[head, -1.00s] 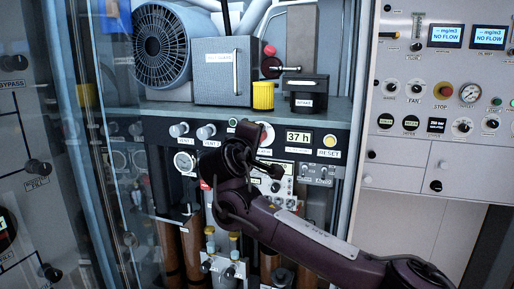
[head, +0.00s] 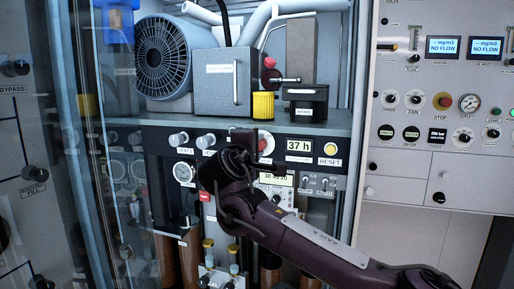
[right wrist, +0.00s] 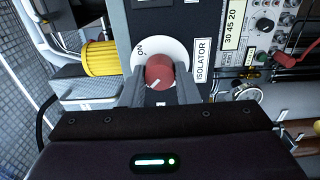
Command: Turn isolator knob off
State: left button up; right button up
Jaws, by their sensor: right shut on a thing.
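The isolator knob (right wrist: 159,72) is a red round knob on a white dial plate, with an ISOLATOR label to its right and ON printed at its upper left in the right wrist view. A small white mark shows on its near side. My right gripper (right wrist: 160,80) is shut on the knob, one grey finger on each side. In the head view, my right gripper (head: 257,147) is at the dark panel, left of the 37 h display, and hides much of the knob. The OFF marking cannot be made out. My left gripper is not in view.
The 37 h display (head: 299,145) and yellow reset button (head: 331,148) sit right of the knob. Above is a shelf with a fan (head: 163,55), a grey box and a yellow ribbed cylinder (head: 263,105). A glass door (head: 110,200) stands at left.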

jog(key=o, duration=1)
jog(key=shift+a, duration=0.1)
jog(key=shift+s, duration=0.1)
jog(key=b+v, duration=0.3)
jog(key=v, duration=0.4)
jog(key=shift+s+b, duration=0.25)
jog(key=shift+b, duration=0.1)
